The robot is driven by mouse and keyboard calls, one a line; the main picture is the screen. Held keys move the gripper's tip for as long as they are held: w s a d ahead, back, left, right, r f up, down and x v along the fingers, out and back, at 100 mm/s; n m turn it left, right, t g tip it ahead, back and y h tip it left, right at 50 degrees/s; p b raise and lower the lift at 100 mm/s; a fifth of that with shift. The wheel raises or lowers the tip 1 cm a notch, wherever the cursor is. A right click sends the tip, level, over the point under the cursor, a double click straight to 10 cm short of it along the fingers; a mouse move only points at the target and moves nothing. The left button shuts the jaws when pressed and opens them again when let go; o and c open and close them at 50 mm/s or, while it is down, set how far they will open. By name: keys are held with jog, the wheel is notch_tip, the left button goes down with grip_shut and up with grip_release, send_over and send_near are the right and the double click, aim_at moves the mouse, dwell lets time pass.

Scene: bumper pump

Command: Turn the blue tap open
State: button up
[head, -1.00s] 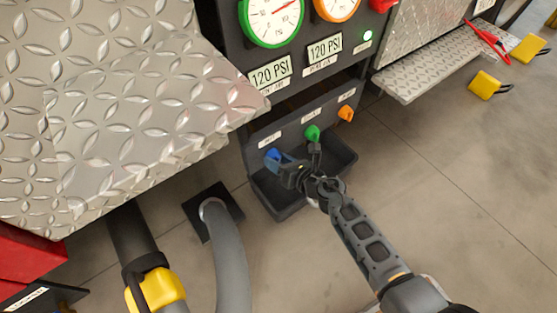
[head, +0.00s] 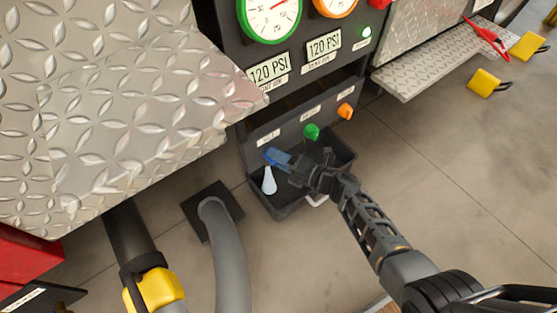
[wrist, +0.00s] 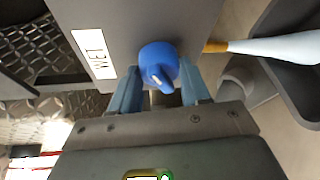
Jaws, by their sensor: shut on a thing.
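The blue tap (head: 271,153) is at the left of the row on the dark panel, with my gripper (head: 281,158) at it from the right. In the wrist view the blue tap (wrist: 158,66) sits between the two pale blue fingers of my gripper (wrist: 160,88), which are shut on it. A pale stream of water (head: 269,181) falls from below the tap into the dark tray (head: 284,212); the stream also shows in the wrist view (wrist: 275,47), leaving a brass spout (wrist: 215,46).
A green tap (head: 311,131) and an orange tap (head: 345,111) are to the right on the same panel. A grey hose (head: 231,255) and a yellow-collared hose (head: 152,289) stand at the left. Tread plate (head: 130,110) overhangs the left side.

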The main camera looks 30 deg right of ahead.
jog(key=m+b, duration=0.1)
jog(key=m, duration=0.1)
jog(key=m+t+y+b, duration=0.1)
jog(key=m, duration=0.2)
jog(key=shift+f+t+y+b, duration=0.2)
jog(key=shift+t+y+b, duration=0.1)
jog(key=shift+b, duration=0.1)
jog(key=shift+m, duration=0.3)
jog(key=o, duration=1.1)
jog(key=shift+c, duration=0.2)
jog(key=p+v, duration=0.1)
jog(key=v, duration=0.6)
jog(key=shift+s+d+p, duration=0.25)
jog(key=shift+s+p, duration=0.1)
jog(key=shift+p, duration=0.05)
